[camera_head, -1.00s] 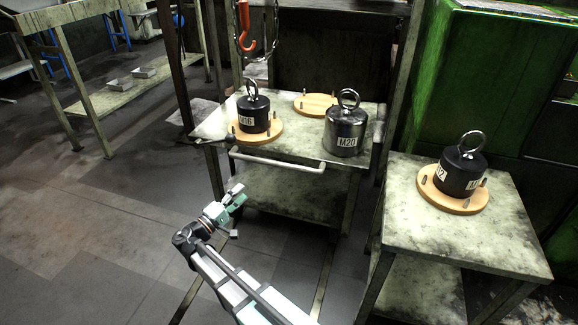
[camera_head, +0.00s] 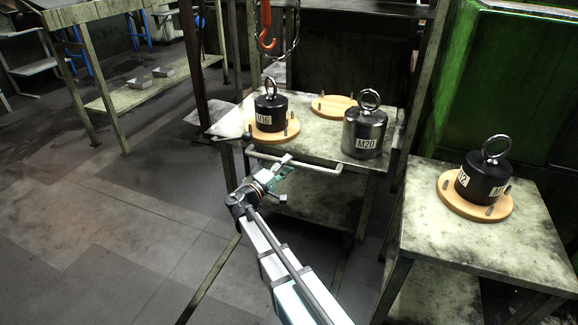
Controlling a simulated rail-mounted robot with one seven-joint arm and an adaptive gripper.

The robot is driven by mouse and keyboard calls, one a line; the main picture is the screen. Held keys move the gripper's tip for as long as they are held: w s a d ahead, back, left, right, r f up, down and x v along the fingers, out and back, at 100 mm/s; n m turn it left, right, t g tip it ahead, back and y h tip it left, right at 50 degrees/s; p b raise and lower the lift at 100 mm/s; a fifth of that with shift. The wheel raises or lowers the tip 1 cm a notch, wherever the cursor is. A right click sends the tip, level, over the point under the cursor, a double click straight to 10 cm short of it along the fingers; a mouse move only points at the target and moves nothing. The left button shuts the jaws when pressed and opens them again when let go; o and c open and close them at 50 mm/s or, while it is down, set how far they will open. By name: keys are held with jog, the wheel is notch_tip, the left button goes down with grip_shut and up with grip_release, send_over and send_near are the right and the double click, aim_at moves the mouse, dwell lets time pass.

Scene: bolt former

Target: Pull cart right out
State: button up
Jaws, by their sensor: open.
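The cart (camera_head: 321,134) stands in the middle of the view with a worn top, a lower shelf and a pale bar handle (camera_head: 325,171) along its front edge. On it are a black weight marked M16 (camera_head: 271,112) on a wooden disc, a steel weight marked M20 (camera_head: 364,132) and an empty wooden disc (camera_head: 337,106). My gripper (camera_head: 289,165) is open and empty at the left part of the handle. It overlaps the handle in the view; I cannot tell whether it touches it.
A table (camera_head: 478,245) at the right front holds a black weight (camera_head: 484,175) on a wooden disc. An orange hook (camera_head: 266,38) hangs behind the cart. A green machine (camera_head: 520,80) stands at the right. The floor (camera_head: 130,225) to the left is clear.

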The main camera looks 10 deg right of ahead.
jog(key=shift+x, duration=0.8)
grip_shut()
